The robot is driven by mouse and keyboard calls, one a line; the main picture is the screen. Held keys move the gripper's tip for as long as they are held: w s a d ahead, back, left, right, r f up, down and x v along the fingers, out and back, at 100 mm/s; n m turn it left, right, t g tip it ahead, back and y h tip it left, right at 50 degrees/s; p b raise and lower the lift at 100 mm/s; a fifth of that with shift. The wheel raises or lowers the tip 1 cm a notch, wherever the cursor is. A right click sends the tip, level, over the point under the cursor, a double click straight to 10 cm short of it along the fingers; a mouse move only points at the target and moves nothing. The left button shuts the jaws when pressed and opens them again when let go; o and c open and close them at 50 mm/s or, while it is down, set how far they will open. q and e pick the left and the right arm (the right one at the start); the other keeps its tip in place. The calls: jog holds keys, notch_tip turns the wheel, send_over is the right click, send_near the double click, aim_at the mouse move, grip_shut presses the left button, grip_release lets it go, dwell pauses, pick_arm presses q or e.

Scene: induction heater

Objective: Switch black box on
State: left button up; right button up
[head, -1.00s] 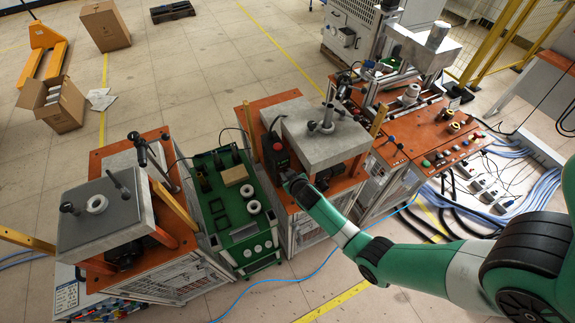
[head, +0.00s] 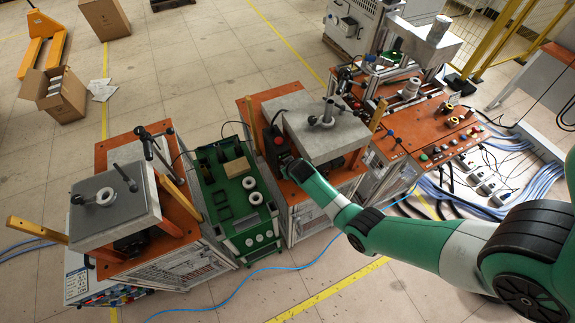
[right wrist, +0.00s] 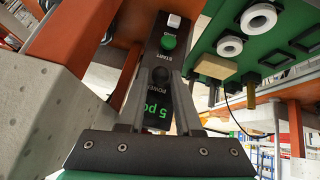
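The black box (head: 277,146) stands on the orange top of the middle station, left of its grey block. In the right wrist view its panel (right wrist: 152,54) shows a green button (right wrist: 169,42) marked START, a dark knob (right wrist: 160,75) marked POWER, a pale button or switch (right wrist: 174,21) at the far end, and a lit green display (right wrist: 157,113). My right gripper (right wrist: 161,72) is over this panel, its two fingers apart with the knob between their tips. I cannot tell whether they touch it. In the head view my right gripper (head: 298,170) is at the box's near end. My left gripper is out of view.
A green tray table (head: 213,222) with white rings stands left of the box. The grey block (head: 325,130) with a clamp is close on its right. Another station (head: 115,208) is at the left. A blue cable (head: 240,285) lies on the floor.

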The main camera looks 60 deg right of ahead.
jog(key=shift+o, duration=1.2)
jog(key=shift+r, duration=0.1)
jog(key=p+v, duration=0.8)
jog(key=v, duration=0.3)
jog(key=shift+s+r+p, duration=0.15)
jog(key=shift+p, duration=0.15)
jog(key=shift+a, duration=0.1)
